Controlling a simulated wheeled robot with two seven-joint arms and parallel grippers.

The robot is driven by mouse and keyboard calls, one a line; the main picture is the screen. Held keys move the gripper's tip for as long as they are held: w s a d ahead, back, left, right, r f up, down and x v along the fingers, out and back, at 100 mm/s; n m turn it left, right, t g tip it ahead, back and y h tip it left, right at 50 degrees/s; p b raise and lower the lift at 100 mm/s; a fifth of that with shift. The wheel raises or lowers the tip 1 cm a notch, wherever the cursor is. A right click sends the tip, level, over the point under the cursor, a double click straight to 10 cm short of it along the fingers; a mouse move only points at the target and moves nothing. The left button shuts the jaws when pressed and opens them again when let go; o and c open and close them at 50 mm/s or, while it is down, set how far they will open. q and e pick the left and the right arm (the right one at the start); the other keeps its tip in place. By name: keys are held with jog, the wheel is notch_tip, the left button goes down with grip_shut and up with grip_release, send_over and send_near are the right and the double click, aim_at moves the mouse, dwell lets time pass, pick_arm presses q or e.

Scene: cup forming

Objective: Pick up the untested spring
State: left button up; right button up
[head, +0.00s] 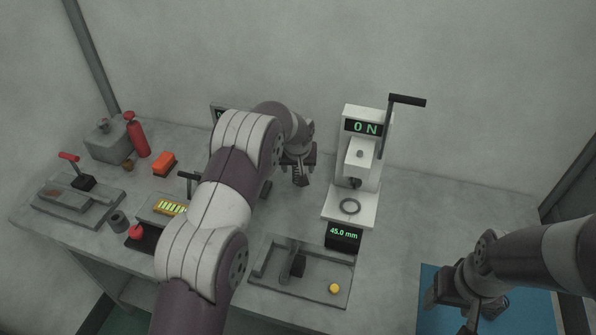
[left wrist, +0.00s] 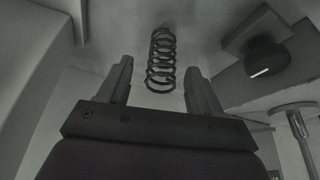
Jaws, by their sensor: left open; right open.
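A dark coil spring (left wrist: 161,60) shows in the left wrist view, just beyond and between the two fingers of my left gripper (left wrist: 160,76). The fingers are open, with a gap on each side of the coil; whether its near end lies between the tips is hard to tell. In the head view my left gripper (head: 299,176) points down over the bench, just left of the white force tester (head: 376,150), and the spring cannot be made out clearly there. My right gripper (head: 468,312) is open over the blue mat (head: 532,312), away from the spring.
The tester reads 0 N, with a ring (head: 349,206) on its base and a 45.0 mm display (head: 343,235) in front. A grey tray (head: 270,272) holds a yellow button (head: 334,288). My left arm covers the bench's middle. A red bottle (head: 138,135) stands back left.

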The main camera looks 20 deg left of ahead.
pick_arm(q)
jog(key=shift+w+a+f, duration=0.1)
jog(key=shift+w+f, duration=0.15)
jog(key=shift+f, duration=0.15)
jog(key=shift+s, duration=0.1)
jog(key=c, duration=1.1)
